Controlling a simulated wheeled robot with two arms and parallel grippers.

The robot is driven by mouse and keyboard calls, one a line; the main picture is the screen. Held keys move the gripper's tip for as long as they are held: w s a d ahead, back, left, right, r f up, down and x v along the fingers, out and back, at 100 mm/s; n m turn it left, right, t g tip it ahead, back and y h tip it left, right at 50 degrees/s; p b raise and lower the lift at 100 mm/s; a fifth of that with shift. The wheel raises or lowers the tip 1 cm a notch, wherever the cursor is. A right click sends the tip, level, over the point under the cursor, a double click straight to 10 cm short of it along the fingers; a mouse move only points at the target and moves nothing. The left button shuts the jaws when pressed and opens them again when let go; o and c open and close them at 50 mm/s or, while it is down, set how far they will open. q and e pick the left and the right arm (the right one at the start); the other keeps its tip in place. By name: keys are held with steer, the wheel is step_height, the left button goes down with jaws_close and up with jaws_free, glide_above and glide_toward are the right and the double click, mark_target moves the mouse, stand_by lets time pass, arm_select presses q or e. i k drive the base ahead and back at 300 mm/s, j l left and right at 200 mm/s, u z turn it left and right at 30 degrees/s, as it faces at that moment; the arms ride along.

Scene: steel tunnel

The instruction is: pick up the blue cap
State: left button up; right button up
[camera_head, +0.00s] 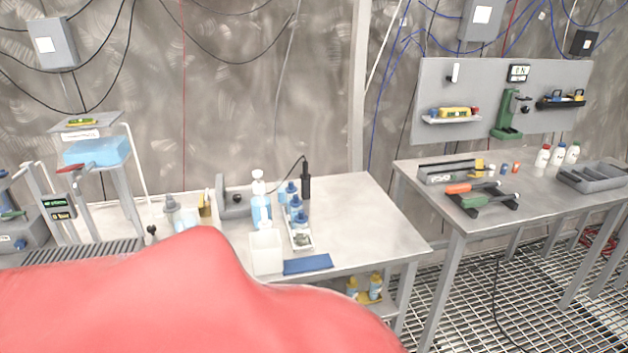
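Several small blue items (295,202) stand in a row in a narrow white tray (305,246) on the left table. They look like blue caps or blue-topped bottles, too small to tell which. A light blue bottle (261,207) with a white top stands just left of them. A flat dark blue item (307,264) lies at the table's front edge. I cannot single out one loose blue cap. Neither of my grippers shows in the head view.
A white box (266,250) stands in front of the bottle. The left table (365,213) is clear on its right. A gap separates it from the right table (480,215), which holds tools and bottles. A close red surface hides the lower left; I cannot tell what it is.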

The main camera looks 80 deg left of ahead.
mark_target(301, 218)
steer(key=u, duration=2.5)
steer(key=k+l, duration=0.05)
